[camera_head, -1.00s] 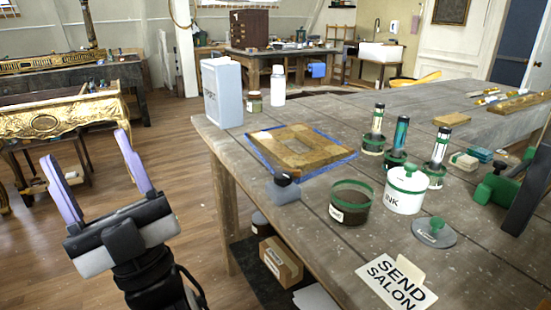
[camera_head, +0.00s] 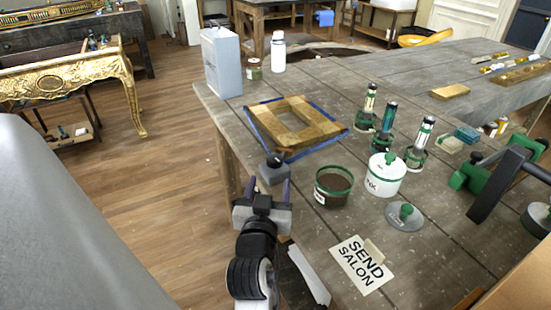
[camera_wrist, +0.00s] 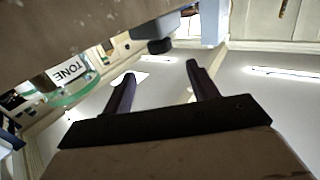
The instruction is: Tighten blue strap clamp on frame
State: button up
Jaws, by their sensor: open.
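A gold-brown wooden frame (camera_head: 297,124) lies flat on the workbench with the blue strap (camera_head: 318,143) running around its outer edge. The strap clamp, a grey block (camera_head: 274,175) with a black knob (camera_head: 274,159), sits at the frame's near corner by the bench edge. My gripper (camera_head: 267,187) is open and empty, just on the near side of the clamp, its purple fingers pointing toward it. In the wrist view the black knob (camera_wrist: 160,46) and grey block (camera_wrist: 154,32) show beyond the fingertips (camera_wrist: 158,72), apart from them. The fingers partly hide the clamp's lower edge in the head view.
Right of the clamp stand a dark open tin (camera_head: 333,187), a white INK pot (camera_head: 385,176) and a grey lid (camera_head: 404,218). Several green-based bottles (camera_head: 383,128) stand beyond. A grey canister (camera_head: 222,62) is at the far left corner.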

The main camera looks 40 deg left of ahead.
aim_at(275, 154)
jog(key=p+x, duration=0.1)
jog(key=x, duration=1)
jog(key=shift+w+a+r+p, duration=0.15)
jog(key=shift+w+a+p, duration=0.05)
jog(key=shift+p, duration=0.15)
jog(key=shift+w+a, duration=0.2)
jog(key=shift+w, duration=0.1)
jog(key=shift+c, duration=0.3)
jog(key=c, duration=0.9)
jog(key=shift+c, duration=0.2)
